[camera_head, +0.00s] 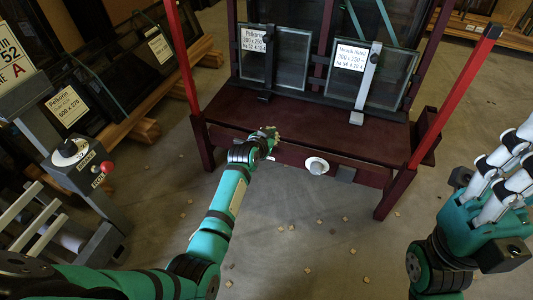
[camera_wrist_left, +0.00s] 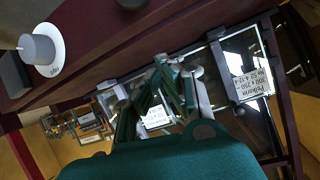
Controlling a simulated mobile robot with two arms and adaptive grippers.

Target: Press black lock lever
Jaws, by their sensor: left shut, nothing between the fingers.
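My left gripper (camera_head: 268,136) is shut and empty at the front rail of the dark red rack (camera_head: 310,119), left of a white round knob (camera_head: 316,166). In the left wrist view its teal and grey fingers (camera_wrist_left: 165,92) point at the rack, and the knob (camera_wrist_left: 40,50) is at upper left. A dark upright bar (camera_head: 269,63) stands before the left glass pane; I cannot tell if it is the black lock lever. A pale grey bar (camera_head: 369,80) stands before the right pane. My right gripper (camera_head: 497,183) is at the right, its white fingers partly cut off.
Red posts (camera_head: 455,95) flank the rack. Small wooden chips lie on the grey floor; the floor before the rack is otherwise clear.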

